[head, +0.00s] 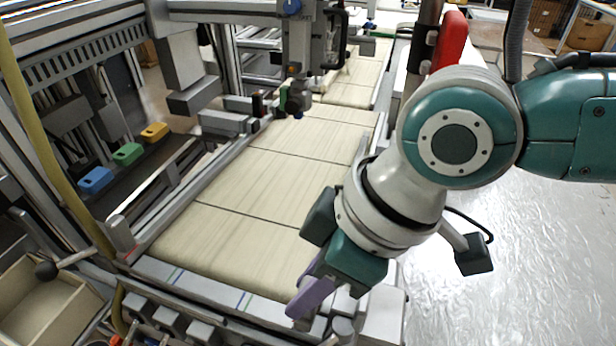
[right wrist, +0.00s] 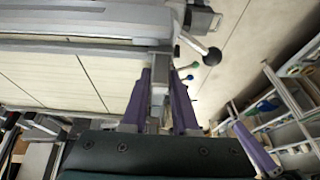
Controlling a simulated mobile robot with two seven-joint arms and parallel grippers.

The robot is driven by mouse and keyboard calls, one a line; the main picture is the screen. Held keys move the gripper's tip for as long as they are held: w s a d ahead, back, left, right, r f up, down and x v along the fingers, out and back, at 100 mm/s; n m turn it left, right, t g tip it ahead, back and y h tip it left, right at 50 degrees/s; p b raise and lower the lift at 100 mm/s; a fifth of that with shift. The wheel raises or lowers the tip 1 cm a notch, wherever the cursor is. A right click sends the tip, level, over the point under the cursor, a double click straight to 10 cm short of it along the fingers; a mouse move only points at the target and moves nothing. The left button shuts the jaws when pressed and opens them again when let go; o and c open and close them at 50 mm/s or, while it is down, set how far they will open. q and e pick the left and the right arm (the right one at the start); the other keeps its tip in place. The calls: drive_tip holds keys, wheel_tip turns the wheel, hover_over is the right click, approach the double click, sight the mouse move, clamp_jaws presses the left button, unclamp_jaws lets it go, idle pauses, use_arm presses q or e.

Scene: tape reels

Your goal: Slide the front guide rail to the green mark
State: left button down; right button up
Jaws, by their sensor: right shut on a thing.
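The pale conveyor belt (head: 250,200) has a grey end plate (head: 205,284) along its near edge. Thin coloured lines cross this plate, including a green mark (head: 176,275) and another close blue and green pair (head: 243,300). My right gripper (head: 312,290) is low at the belt's near right corner, with purple fingers. In the right wrist view the fingers (right wrist: 158,100) are shut on a grey metal piece (right wrist: 158,92) between them. It appears to belong to the front guide rail (head: 362,148), mostly hidden behind my right arm. My left gripper is not in view.
Another rail with a red-tipped end post (head: 121,236) runs along the belt's left side. Blue, green and yellow blocks (head: 127,154) lie beyond it. The floor at right is clear.

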clamp_jaws()
drive_tip(key=shift+a, duration=0.1)
idle(0.8)
